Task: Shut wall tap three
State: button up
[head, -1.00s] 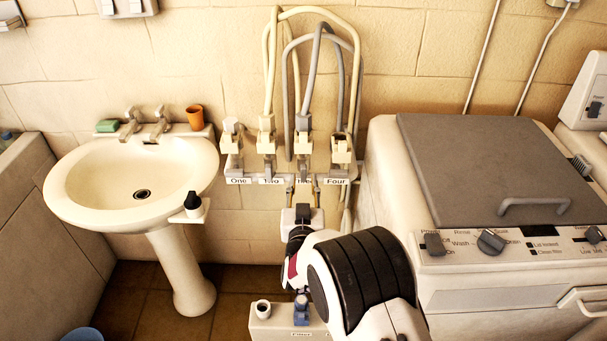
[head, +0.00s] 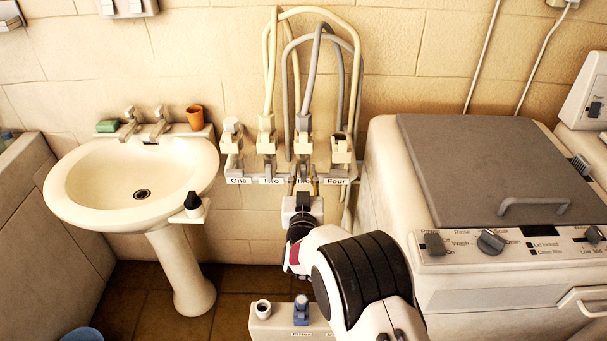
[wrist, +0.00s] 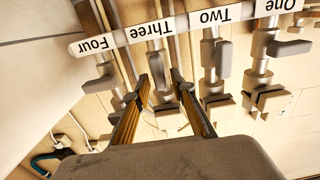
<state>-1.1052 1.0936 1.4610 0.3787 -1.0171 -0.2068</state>
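Wall tap three (head: 303,152) is one of the taps in a row on the wall, with a grey hose rising from it. In the wrist view, which is upside down, tap three (wrist: 156,68) sits under its "Three" label (wrist: 153,37). Its grey lever appears to lie along the tap body, between my fingertips. My gripper (wrist: 159,77) is open, with one finger on each side of that lever; I cannot tell whether either touches it. In the head view my gripper (head: 303,181) reaches up from below, and the "Three" label is partly hidden.
Tap two (wrist: 222,57) and tap four (wrist: 102,80) stand close on either side. Tap one (wrist: 288,47) has its lever turned sideways. A washbasin (head: 95,215) is at left and a washing machine (head: 400,200) at right. A box (head: 270,322) stands low in front.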

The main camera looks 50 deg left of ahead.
grip_shut()
jog(key=shift+m, duration=0.4)
jog(key=m, duration=0.3)
jog(key=shift+w+d, duration=0.15)
jog(key=m, duration=0.4)
jog(key=shift+w+d+f+m, duration=0.15)
jog(key=shift+w+m, duration=0.05)
jog(key=shift+m, duration=0.2)
jog(key=m, duration=0.4)
jog(key=shift+w+d+f+m, duration=0.1)
jog(key=shift+f+m, duration=0.15)
jog(key=shift+m, duration=0.05)
jog(key=shift+f+m, duration=0.2)
jog(key=shift+m, duration=2.1)
